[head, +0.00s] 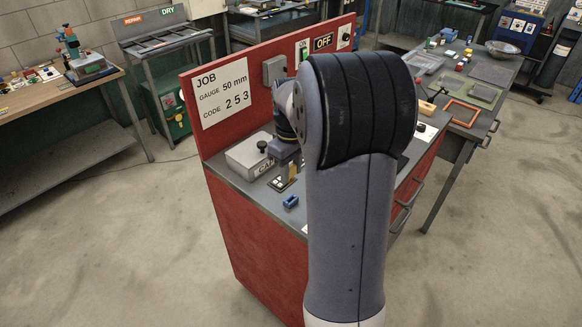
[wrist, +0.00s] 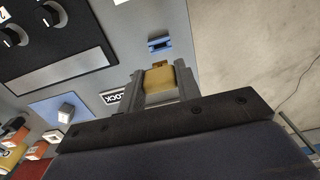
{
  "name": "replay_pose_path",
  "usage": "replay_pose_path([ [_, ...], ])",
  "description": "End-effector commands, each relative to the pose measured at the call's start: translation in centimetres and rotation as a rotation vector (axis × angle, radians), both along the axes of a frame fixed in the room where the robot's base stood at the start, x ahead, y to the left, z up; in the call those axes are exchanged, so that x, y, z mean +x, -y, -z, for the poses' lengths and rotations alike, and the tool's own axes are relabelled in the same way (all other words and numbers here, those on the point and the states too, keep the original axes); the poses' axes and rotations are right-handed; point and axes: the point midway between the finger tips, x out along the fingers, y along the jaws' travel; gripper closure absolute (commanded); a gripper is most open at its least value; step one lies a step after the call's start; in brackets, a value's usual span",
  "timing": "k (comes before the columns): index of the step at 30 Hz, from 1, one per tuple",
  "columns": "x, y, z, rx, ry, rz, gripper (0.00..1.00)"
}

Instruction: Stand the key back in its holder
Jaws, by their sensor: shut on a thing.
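The key (wrist: 160,78) shows in the wrist view as a brass-yellow block between the two fingers of my gripper (wrist: 162,86). The gripper is shut on it; the fingers hide its sides. A small blue holder (wrist: 159,44) with a dark slot lies just beyond the key, with a gap between them in the picture. In the head view the blue holder (head: 291,202) sits near the front left edge of the red bench's grey top. My gripper is behind it there, partly hidden by my arm. I cannot tell the key's height above the top.
A grey box (head: 248,156) with a black knob stands left of my gripper. The wrist view shows a black knob panel (wrist: 60,60), a LOCK label (wrist: 113,97) and a blue plate with a white button (wrist: 65,113). The bench edge and open floor (wrist: 245,50) lie beside the holder.

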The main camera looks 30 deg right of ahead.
Motion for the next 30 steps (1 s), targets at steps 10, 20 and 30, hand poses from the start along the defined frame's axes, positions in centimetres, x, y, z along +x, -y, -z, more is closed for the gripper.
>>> replay_pose_path([
  [10, 0.0, 0.0, 3.5, 0.001, -0.001, 0.000, 0.91],
  [20, 0.0, 0.0, 5.4, 0.000, 0.000, 0.000, 0.91],
  [30, 0.0, 0.0, 5.4, 0.000, 0.000, 0.000, 0.91],
])
